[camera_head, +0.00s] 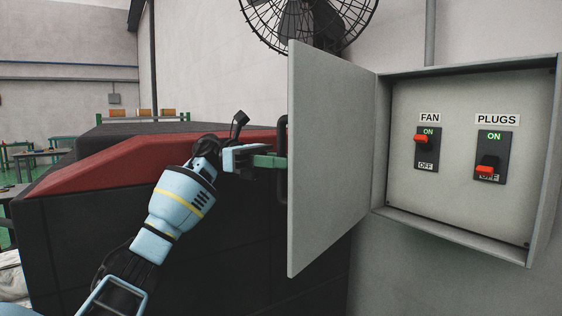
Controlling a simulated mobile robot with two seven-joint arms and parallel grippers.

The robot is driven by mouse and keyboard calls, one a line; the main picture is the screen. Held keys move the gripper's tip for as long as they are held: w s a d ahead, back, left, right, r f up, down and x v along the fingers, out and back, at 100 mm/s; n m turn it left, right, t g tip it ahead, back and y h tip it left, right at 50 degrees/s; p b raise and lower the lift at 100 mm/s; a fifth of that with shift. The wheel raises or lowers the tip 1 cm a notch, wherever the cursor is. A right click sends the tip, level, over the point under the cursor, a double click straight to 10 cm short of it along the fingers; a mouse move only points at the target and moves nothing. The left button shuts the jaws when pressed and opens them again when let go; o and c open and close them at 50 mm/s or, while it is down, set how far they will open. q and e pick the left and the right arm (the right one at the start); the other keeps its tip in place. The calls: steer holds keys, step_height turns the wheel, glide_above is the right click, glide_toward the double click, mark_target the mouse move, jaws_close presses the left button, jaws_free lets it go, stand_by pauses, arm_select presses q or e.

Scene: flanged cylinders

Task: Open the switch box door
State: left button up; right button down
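The grey switch box (460,210) is on the wall at the right. Its door (325,160) stands swung wide open to the left, hinged on the box's left side. A dark handle (283,185) shows at the door's outer side, partly hidden by the door's edge. My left gripper (272,161) is at this handle, its green finger overlapping the bar. The door hides the fingertips, so I cannot tell whether they are closed on the handle. My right gripper is not in view.
Inside the box are a FAN switch (426,148) with a red lever up and a PLUGS switch (491,157) with its lever down. A dark and red block (120,165) stands behind my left arm. A fan (308,20) is above the door.

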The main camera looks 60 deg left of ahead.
arm_select(q)
steer(key=shift+o, duration=0.6)
